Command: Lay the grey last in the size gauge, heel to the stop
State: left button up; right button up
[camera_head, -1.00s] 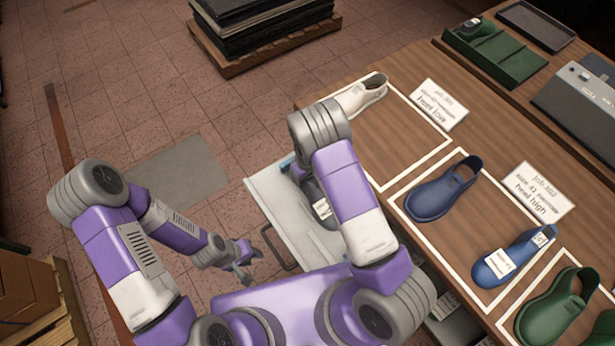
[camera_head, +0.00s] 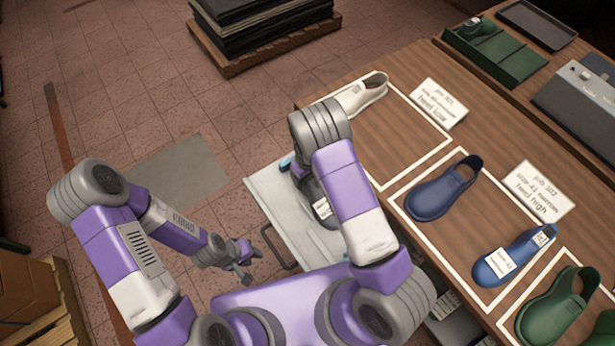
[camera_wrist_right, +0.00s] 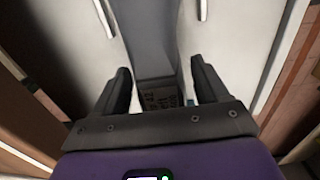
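A dark grey last (camera_head: 316,199) with a white tag lies in the open pale drawer (camera_head: 269,192) at the table's left side, partly hidden behind my right arm. In the right wrist view, a grey last (camera_wrist_right: 155,45) with a printed label runs between the two fingers of my right gripper (camera_wrist_right: 163,85). The fingers are apart, one on each side, with gaps showing beside the last. My right gripper is hidden by its arm in the head view. My left gripper (camera_head: 252,264) is open and empty, left of the drawer. I cannot tell which object is the size gauge.
On the table are a white last (camera_head: 362,94), blue lasts (camera_head: 443,190) (camera_head: 507,259), a green last (camera_head: 556,302) and cards (camera_head: 438,103) (camera_head: 536,191). A green tray (camera_head: 510,66), dark tray (camera_head: 537,25) and grey device (camera_head: 580,98) stand at the back. The upper white-outlined area is largely clear.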

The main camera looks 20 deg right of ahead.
jog(key=shift+o, duration=1)
jog(key=shift+r, duration=3.8)
